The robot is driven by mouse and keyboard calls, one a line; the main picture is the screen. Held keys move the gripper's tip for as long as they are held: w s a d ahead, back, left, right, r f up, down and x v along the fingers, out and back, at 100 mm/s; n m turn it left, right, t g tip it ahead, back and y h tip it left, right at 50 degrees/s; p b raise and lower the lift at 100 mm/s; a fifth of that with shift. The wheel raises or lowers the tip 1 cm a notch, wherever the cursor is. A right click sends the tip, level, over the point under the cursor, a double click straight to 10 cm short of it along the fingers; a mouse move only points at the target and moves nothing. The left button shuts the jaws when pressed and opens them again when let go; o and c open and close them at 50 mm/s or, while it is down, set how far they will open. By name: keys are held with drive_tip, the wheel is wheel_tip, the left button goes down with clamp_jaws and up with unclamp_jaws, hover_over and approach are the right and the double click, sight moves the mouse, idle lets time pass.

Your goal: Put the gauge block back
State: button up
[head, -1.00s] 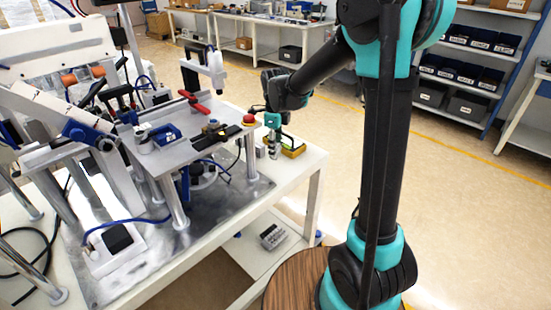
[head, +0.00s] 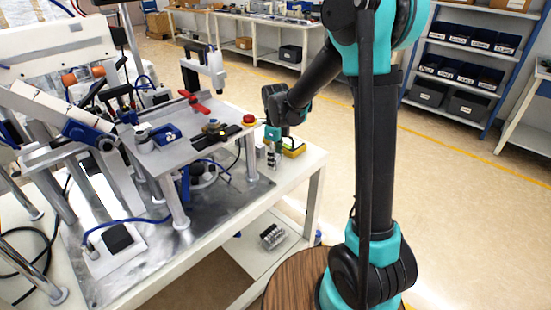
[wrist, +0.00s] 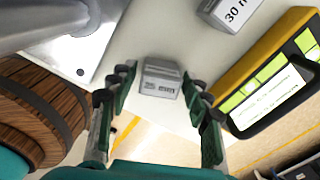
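A small grey block (wrist: 161,77) with a blurred label lies on the white table between my fingertips in the wrist view, close to the table edge. My gripper (wrist: 159,92) is open, with one finger to each side of the block and a gap visible to it. A second grey block (wrist: 233,10) marked 30 stands farther up in the wrist view. In the head view my gripper (head: 272,158) points down at the table's right end, and its fingers hide the block between them.
A yellow-edged case (wrist: 262,72) with green inside and a white label lies right of my gripper. A metal fixture plate (head: 200,150) with a red button (head: 249,118) stands to the left. The white table (head: 300,172) ends close by. A wooden round top (wrist: 35,125) shows lower left.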

drive_tip(key=shift+r, duration=0.1)
wheel_tip(320, 180, up, 11)
drive_tip(key=s+d+f+n+t, duration=0.1)
drive_tip(key=s+d+f+n, duration=0.3)
drive_tip(key=s+d+n, duration=0.2)
drive_tip(key=s+d+f+n+t, duration=0.1)
drive_tip(key=s+d+f+n, duration=0.2)
drive_tip(key=s+d+n, duration=0.3)
drive_tip(key=s+d+f+n+t, duration=0.2)
drive_tip(key=s+d+f+n, duration=0.2)
drive_tip(key=s+d+n, duration=0.2)
drive_tip(key=shift+s+d+f+n, duration=0.15)
drive_tip(key=shift+s+n, duration=0.55)
drive_tip(key=shift+n, duration=0.4)
drive_tip(key=shift+s+a+f+n, duration=0.15)
drive_tip(key=shift+s+n, duration=0.5)
drive_tip(key=shift+n, duration=0.45)
drive_tip(key=shift+d, duration=0.1)
